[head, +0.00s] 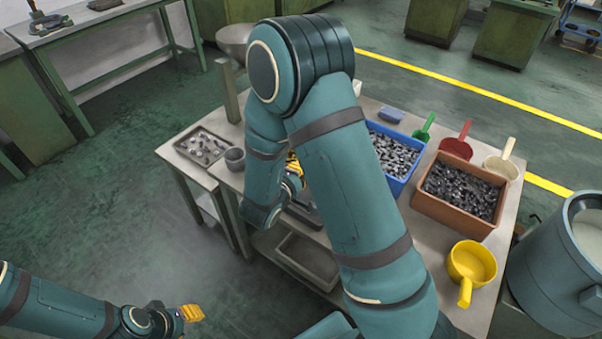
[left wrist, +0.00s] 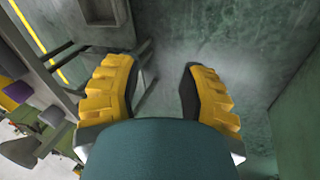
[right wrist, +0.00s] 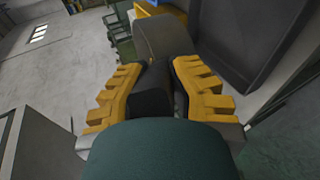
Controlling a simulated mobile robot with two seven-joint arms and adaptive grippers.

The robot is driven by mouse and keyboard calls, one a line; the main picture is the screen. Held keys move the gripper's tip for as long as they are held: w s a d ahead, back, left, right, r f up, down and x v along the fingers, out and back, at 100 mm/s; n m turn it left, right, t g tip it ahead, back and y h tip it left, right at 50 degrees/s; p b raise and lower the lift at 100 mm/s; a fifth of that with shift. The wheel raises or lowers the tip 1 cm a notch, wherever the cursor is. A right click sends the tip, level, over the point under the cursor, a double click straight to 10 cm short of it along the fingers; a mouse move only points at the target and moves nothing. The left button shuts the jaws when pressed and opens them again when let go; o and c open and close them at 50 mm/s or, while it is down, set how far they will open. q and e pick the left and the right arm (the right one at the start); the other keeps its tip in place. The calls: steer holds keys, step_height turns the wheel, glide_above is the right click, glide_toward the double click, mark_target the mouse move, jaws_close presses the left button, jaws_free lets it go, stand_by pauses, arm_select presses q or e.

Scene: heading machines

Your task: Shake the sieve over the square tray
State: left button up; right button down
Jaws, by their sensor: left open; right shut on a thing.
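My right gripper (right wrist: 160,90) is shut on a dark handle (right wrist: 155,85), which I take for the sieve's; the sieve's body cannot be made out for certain. In the head view my right arm hides most of that gripper (head: 293,167), which is over the left part of the table. A shallow grey tray (head: 192,148) with several small metal parts lies at the table's left end, left of this gripper. Another dark tray edge (head: 305,216) shows partly under the arm. My left gripper (head: 190,313) is open and empty, low over the floor; its spread fingers show in the left wrist view (left wrist: 160,90).
A grey cup (head: 235,158) stands beside the tray. A blue bin (head: 408,187) and a brown bin (head: 450,217) hold metal parts. A yellow scoop (head: 470,262) lies at the front right. A grey drum (head: 555,275) stands right of the table. A tray (head: 290,247) sits on the lower shelf.

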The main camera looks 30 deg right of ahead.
steer(key=shift+s+d, duration=0.1)
steer(key=shift+s, duration=0.1)
step_height(320, 180, down, 2)
steer(key=b, duration=0.3)
steer(key=shift+f, duration=0.1)
steer(key=shift+f+b, duration=0.9)
steer(key=shift+b, duration=0.35)
